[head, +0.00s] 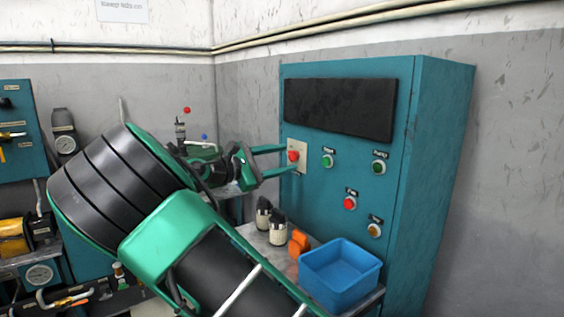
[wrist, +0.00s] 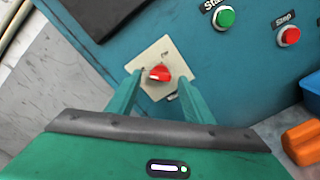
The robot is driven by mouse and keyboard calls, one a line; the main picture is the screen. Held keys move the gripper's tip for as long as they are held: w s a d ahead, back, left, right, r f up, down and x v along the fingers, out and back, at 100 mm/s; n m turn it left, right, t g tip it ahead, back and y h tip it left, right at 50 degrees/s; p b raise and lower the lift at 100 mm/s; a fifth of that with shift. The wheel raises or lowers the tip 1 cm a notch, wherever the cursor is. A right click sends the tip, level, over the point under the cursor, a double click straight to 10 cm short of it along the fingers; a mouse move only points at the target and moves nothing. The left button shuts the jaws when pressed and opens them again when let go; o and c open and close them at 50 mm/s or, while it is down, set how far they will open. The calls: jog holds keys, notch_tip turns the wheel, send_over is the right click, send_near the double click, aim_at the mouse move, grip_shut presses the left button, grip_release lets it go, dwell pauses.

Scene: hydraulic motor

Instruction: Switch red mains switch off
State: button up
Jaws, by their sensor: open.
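The red mains switch (head: 293,156) is a red rotary knob on a cream square plate (head: 297,146), on the front of the teal cabinet, below the black panel. In the wrist view the red knob (wrist: 160,73) sits on its plate (wrist: 151,56) between the fingertips, with its pointer turned sideways relative to the plate. My gripper (head: 288,159) is open, with one green finger above the knob and one below it. In the wrist view my gripper's fingers (wrist: 160,82) are either side of the knob. I cannot tell whether they touch it.
A green button (head: 327,160) and a red button (head: 350,203) are right of the switch, with more buttons nearby. A blue bin (head: 340,272), an orange object (head: 298,243) and black-and-white knobs (head: 277,228) stand on the shelf below. The teal cabinet (head: 435,150) fills the right.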

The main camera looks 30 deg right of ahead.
jog(key=a, duration=0.9)
jog(key=shift+a, duration=0.15)
jog(key=shift+s+f, duration=0.15)
